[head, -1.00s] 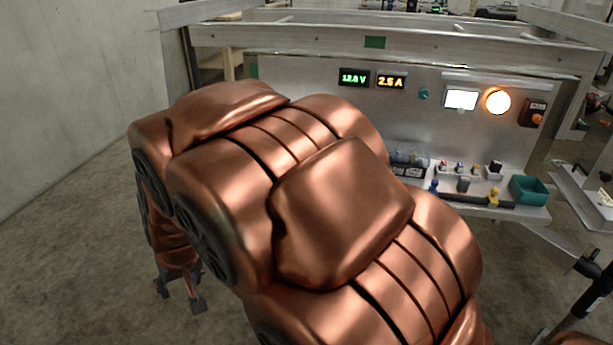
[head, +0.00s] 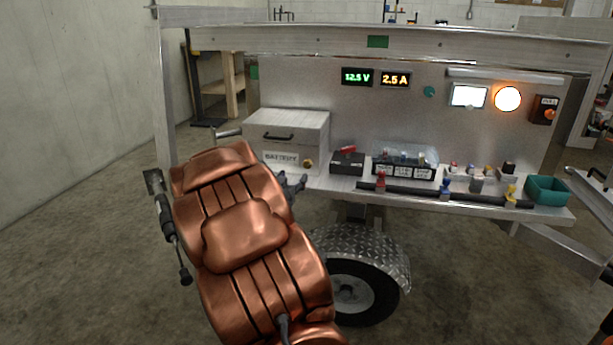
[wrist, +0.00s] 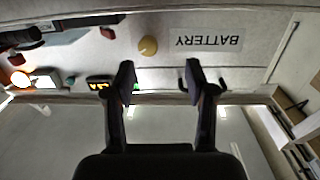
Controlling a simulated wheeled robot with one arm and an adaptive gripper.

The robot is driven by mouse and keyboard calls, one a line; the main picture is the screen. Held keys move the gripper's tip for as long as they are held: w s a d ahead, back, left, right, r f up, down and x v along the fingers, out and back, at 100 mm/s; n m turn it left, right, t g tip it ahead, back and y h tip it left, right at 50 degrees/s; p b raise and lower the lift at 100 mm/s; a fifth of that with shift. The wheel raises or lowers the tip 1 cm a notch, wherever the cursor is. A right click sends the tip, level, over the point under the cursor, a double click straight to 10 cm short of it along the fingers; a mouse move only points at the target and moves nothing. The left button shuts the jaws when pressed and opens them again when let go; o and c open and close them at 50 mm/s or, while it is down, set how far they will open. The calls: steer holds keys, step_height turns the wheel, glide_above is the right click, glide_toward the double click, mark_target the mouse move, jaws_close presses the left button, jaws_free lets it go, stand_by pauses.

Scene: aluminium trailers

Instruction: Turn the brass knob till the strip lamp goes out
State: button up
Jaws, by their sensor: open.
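The brass knob (head: 308,163) is a small round knob on the front of a grey box labelled BATTERY, right of the label. It also shows in the wrist view (wrist: 148,45), where the picture is upside down. My gripper (head: 292,186) is in front of that box, partly behind my copper arm. In the wrist view my gripper (wrist: 159,80) is open and empty, and the knob lies beyond the gap between its fingers, apart from them. The strip lamp (head: 505,77) is a long pale bar high on the back panel; I cannot tell whether it is lit.
The battery box (head: 318,128) stands on a shelf with a black box (head: 347,163), a clear-lidded case (head: 405,160) and a teal bin (head: 546,190). A round orange lamp (head: 508,98) and a white panel (head: 468,96) glow. A wheel with fender (head: 360,245) is below.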

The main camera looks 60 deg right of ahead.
mark_target(307, 166)
steer(key=shift+g+h, duration=0.4)
steer(key=shift+s+b+x, duration=0.2)
steer(key=shift+b+x, duration=0.1)
steer(key=shift+x, duration=1.15)
steer(key=shift+s+b+x, duration=0.2)
steer(key=shift+b+x, duration=0.05)
steer(key=shift+x, duration=1.2)
steer(key=shift+s+b+x, duration=0.2)
steer(key=shift+b+x, duration=0.1)
steer(key=shift+x, duration=1.15)
steer(key=shift+d, duration=0.15)
jaws_close()
